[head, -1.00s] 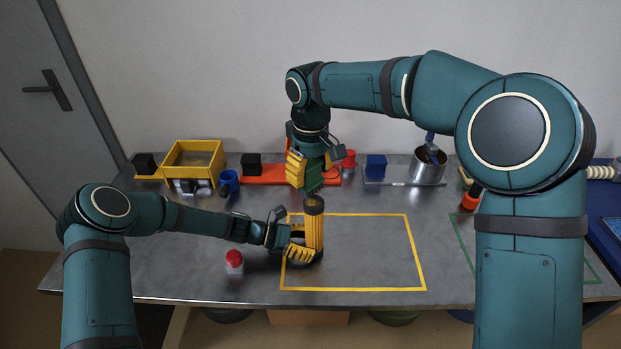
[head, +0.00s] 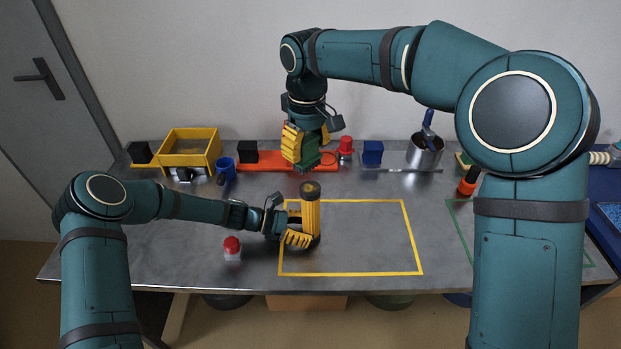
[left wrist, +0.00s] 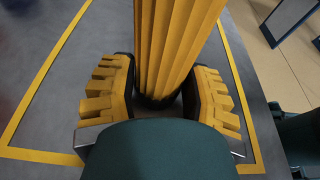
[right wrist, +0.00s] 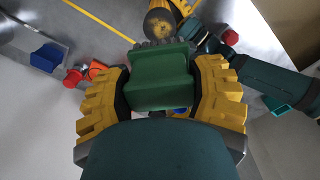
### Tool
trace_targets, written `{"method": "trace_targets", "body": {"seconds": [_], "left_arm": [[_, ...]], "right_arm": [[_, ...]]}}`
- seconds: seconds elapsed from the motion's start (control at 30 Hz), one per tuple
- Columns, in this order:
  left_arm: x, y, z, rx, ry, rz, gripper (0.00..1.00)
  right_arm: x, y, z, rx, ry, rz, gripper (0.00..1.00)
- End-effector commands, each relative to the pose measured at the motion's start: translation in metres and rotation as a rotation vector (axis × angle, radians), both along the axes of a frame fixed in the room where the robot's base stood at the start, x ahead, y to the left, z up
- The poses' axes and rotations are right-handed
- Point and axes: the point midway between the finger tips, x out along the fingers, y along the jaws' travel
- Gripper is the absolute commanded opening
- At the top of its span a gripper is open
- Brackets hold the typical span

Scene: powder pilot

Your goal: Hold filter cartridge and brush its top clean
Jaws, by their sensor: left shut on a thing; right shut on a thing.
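The filter cartridge (head: 311,217) is a yellow pleated cylinder with a dark, dusty-looking top. The brush's green block fills the fingers in the right wrist view (right wrist: 158,80). The cartridge top (right wrist: 160,25) shows beyond it.
A red-capped jar (head: 232,248) stands left of the cartridge. The taped rectangle (head: 380,274) is otherwise clear.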

Motion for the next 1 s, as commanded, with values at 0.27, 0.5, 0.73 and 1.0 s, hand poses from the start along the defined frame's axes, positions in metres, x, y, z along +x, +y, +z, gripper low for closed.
{"method": "trace_targets", "body": {"seconds": [0.27, 0.5, 0.73, 1.0], "left_arm": [[0.000, 0.000, 0.000, -0.001, 0.000, 0.000, 0.31], [0.000, 0.000, 0.000, -0.001, 0.000, 0.000, 0.31], [0.000, 0.000, 0.000, -0.001, 0.000, 0.000, 0.31], [0.000, 0.000, 0.000, -0.001, 0.000, 0.000, 0.31]], "right_arm": [[0.002, 0.003, -0.006, 0.004, -0.004, 0.001, 0.16], [0.002, 0.003, -0.021, 0.003, -0.001, 0.000, 0.16], [0.002, 0.003, -0.040, 0.003, -0.003, 0.000, 0.16], [0.002, 0.003, -0.049, 0.004, -0.004, -0.001, 0.16]]}}
